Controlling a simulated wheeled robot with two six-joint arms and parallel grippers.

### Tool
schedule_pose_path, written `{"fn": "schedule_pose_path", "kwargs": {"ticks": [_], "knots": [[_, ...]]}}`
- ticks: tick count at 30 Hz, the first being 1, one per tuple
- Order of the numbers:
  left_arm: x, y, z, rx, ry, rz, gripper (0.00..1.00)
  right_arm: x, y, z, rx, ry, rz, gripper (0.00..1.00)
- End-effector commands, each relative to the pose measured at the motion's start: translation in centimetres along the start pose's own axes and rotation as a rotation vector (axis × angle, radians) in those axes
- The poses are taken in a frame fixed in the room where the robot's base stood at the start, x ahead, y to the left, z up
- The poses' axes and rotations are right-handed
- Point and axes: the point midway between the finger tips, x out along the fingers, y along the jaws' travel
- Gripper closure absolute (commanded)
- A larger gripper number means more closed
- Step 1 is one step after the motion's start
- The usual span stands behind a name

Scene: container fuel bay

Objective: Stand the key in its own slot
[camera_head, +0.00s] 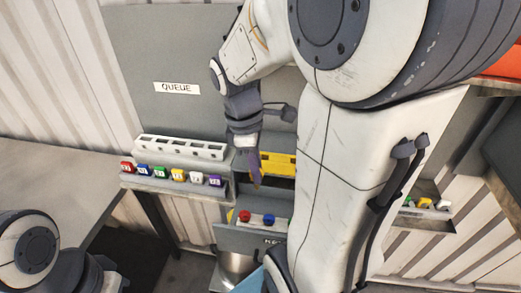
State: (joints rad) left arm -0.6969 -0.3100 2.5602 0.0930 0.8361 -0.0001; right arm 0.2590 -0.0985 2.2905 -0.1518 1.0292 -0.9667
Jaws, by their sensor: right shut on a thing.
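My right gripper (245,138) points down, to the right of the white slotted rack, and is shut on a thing. A slim purple-and-tan piece (256,173) shows just below it; I cannot tell for sure that this is the key. The white rack (180,147) has a row of dark slots and stands under the "QUEUE" sign. Several coloured labelled blocks line the shelf in front of it, from a red one (127,167) to a purple one (215,181). My left arm shows at the lower left, but its gripper is out of frame.
A yellow holder (279,163) sits behind and right of the right gripper. Below is a grey tray (232,234) with red (244,216) and blue (268,219) knobs. My right arm hides much of the right side. A grey table (50,180) at left is clear.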

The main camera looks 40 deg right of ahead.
Motion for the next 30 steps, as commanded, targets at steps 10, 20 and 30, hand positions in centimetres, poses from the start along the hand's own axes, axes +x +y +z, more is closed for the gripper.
{"fn": "schedule_pose_path", "kwargs": {"ticks": [10, 20, 30], "knots": [[-0.7, 0.1, -0.1, 0.001, 0.0, 0.0, 1.0, -0.2, -5.6, -0.5, -0.004, 0.0, 0.001, 1.0], [-2.2, 0.2, -0.1, 0.003, 0.0, 0.0, 1.0, -1.4, -6.8, -0.3, 0.0, 0.0, 0.0, 1.0], [-5.0, 0.4, -0.3, 0.008, 0.0, 0.0, 1.0, -4.1, -6.8, 0.1, 0.0, -0.001, -0.001, 1.0]]}}
